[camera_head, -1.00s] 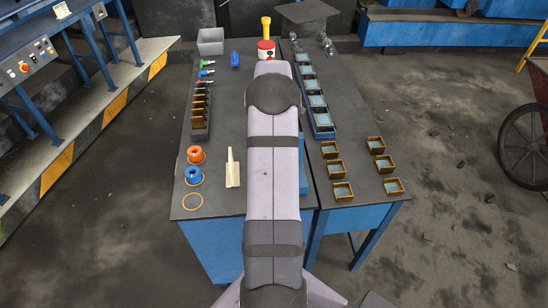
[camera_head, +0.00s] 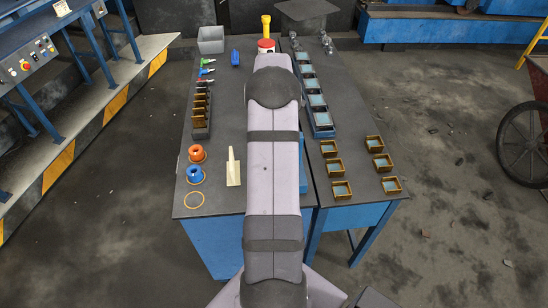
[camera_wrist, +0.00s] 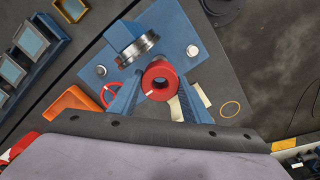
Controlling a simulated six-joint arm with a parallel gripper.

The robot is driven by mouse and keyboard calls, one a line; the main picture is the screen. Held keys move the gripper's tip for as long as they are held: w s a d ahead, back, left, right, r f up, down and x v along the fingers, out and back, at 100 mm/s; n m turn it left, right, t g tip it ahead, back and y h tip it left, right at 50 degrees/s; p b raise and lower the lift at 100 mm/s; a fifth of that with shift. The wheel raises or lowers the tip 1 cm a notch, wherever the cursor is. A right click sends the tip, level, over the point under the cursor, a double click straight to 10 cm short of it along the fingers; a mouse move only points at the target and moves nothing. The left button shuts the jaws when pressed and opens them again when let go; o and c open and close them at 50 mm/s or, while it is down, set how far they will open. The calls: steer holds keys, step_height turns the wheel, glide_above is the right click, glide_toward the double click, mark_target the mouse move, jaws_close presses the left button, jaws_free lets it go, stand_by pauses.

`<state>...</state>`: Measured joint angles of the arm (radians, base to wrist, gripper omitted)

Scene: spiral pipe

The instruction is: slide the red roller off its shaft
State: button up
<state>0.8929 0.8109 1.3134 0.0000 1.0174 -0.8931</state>
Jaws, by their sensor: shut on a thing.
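The red roller (camera_wrist: 161,82) is near the middle of the wrist view, its round face with a dark central hole turned toward the camera. My gripper (camera_wrist: 160,92) is shut on it, with a blue finger on each side. Just above and left of the roller, a shiny metal ring or cylinder (camera_wrist: 138,50) sits on a blue bolted stand (camera_wrist: 168,22). I cannot tell whether a shaft is still inside the roller.
An orange piece (camera_wrist: 72,105) and a red ring (camera_wrist: 109,94) lie left of the gripper in the wrist view. In the head view, brown trays (camera_head: 341,189) stand right, a blue spool (camera_head: 195,174) and a cream piece (camera_head: 233,168) left.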

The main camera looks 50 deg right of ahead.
steer(key=w+a+f+n, duration=0.1)
steer(key=w+a, duration=0.3)
steer(key=a, duration=0.5)
steer(key=w+a+f+n+b, duration=0.1)
steer(key=w+a+f+n, duration=0.1)
steer(key=w+a, duration=0.3)
steer(key=w+a+f+n+b, duration=0.1)
steer(key=w+a+f, duration=0.3)
steer(key=a, duration=0.8)
steer(key=shift+w+a+n, duration=0.3)
steer(key=shift+w+a, duration=0.1)
steer(key=shift+w, duration=0.15)
steer(key=shift+f, duration=0.15)
steer(key=shift+f+b, duration=2.6)
steer(key=shift+f, duration=0.65)
steer(key=o, duration=1.1)
